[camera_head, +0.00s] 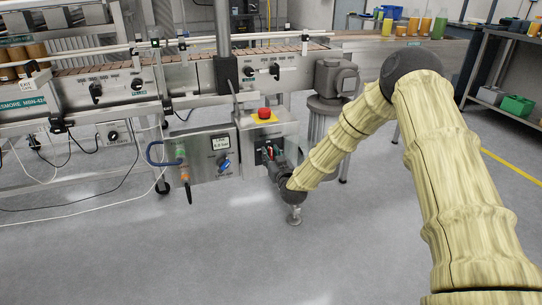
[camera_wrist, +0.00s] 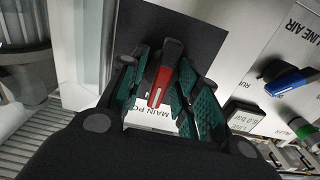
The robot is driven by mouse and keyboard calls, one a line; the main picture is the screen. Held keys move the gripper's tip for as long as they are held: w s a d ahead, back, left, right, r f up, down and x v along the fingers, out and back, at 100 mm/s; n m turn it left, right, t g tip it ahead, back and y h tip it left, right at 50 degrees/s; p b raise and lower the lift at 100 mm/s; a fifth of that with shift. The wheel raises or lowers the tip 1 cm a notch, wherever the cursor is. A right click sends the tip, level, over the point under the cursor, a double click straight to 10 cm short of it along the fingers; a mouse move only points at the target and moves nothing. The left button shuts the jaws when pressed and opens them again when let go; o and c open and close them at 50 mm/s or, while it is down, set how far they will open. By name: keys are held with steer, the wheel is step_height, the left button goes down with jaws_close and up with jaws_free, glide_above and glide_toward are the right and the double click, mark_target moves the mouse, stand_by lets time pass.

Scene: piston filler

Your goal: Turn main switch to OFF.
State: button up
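The main switch (camera_wrist: 159,87) has a red handle with a dark tip on a dark plate, in the middle of the wrist view. A white label below it reads "MAIN PO", the rest covered. My gripper (camera_wrist: 165,72) reaches around the handle, with green-padded fingers on both sides. The fingers look open, with small gaps beside the handle; contact is not clear. In the head view my gripper (camera_head: 273,158) is at the front of the grey box under the conveyor and mostly hides the switch.
A red emergency button (camera_head: 264,114) on yellow sits on top of the box. To its left is a panel with a blue valve handle (camera_head: 225,164), a gauge display (camera_head: 220,143) and a blue hose (camera_head: 155,153). The conveyor (camera_head: 190,75) runs above. The floor in front is clear.

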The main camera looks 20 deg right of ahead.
steer(key=shift+a+r+n+p, duration=0.1)
steer(key=shift+n+p, duration=0.2)
steer(key=shift+p, duration=0.1)
steer(key=n+p, duration=0.2)
steer(key=shift+a+n, duration=0.15)
steer(key=shift+n, duration=0.15)
steer(key=n+p, duration=0.3)
steer(key=n, duration=0.2)
steer(key=shift+a+n, duration=0.15)
steer(key=shift+n, duration=0.15)
steer(key=shift+f+n+p, duration=0.15)
steer(key=shift+n, duration=1.35)
steer(key=shift+f+n+p, duration=0.2)
steer(key=shift+n, duration=1.3)
steer(key=shift+f+n+p, duration=0.15)
steer(key=shift+n, duration=1.35)
steer(key=o, duration=1)
steer(key=shift+c, duration=0.2)
